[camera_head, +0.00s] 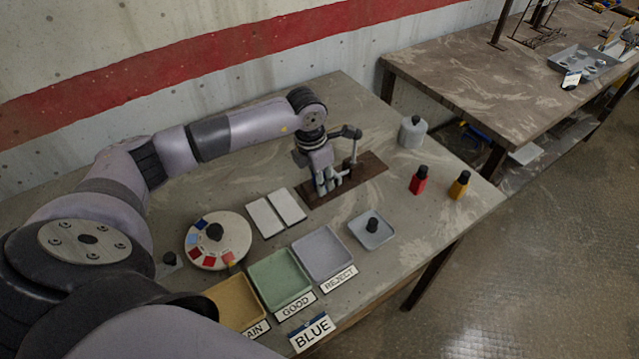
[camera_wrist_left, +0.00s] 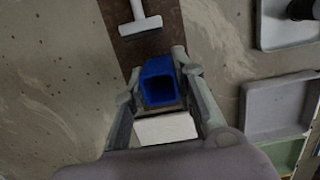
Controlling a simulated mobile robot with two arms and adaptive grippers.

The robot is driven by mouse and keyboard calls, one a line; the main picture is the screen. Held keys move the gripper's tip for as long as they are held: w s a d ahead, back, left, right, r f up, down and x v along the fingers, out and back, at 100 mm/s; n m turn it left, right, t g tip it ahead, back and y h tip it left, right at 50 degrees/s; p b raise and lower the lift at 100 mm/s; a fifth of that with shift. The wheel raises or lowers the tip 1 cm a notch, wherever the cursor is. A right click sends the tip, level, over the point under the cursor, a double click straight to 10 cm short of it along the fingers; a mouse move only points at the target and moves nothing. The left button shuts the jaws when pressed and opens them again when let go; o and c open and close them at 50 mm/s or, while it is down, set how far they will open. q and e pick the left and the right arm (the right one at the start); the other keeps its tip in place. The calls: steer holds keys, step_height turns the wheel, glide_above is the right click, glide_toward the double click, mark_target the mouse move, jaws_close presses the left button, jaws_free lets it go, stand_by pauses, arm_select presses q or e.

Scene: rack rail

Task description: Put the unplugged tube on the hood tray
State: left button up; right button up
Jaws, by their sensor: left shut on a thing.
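My left gripper (camera_head: 328,188) is low over a dark brown board (camera_head: 370,168) on the near table. In the left wrist view, the gripper (camera_wrist_left: 165,95) is shut on a blue hollow piece (camera_wrist_left: 159,82) with a dark open end. In the head view the fingers mostly hide this piece. Whether it touches the board is unclear. A grey post with a crossbar (camera_head: 354,150) stands on the board beside the gripper; its crossbar (camera_wrist_left: 140,27) also shows in the left wrist view. I cannot make out a clear tube or a hood. My right gripper is not in view.
Yellow (camera_head: 236,300), green (camera_head: 262,272) and grey (camera_head: 312,250) trays line the front edge, with labels. A round dial (camera_head: 232,232), white plates (camera_head: 265,217), a small dish (camera_head: 366,238), and red (camera_head: 419,182) and yellow (camera_head: 459,187) bottles stand nearby. A grey tray (camera_head: 557,57) sits on the far table.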

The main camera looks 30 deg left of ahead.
arm_select(q)
steer(key=r, duration=0.2)
steer(key=a+r+p, duration=0.1)
steer(key=shift+w, duration=0.3)
steer(key=shift+s+a+r+p, duration=0.1)
steer(key=shift+a+r+p, duration=0.1)
steer(key=shift+r+p, duration=0.25)
steer(key=shift+d+r+p, duration=0.15)
steer(key=shift+r+p, duration=0.15)
steer(key=shift+r, duration=0.2)
steer(key=shift+d+r+p, duration=0.15)
steer(key=shift+r+p, duration=0.1)
steer(key=shift+r, duration=0.25)
steer(key=shift+s, duration=0.1)
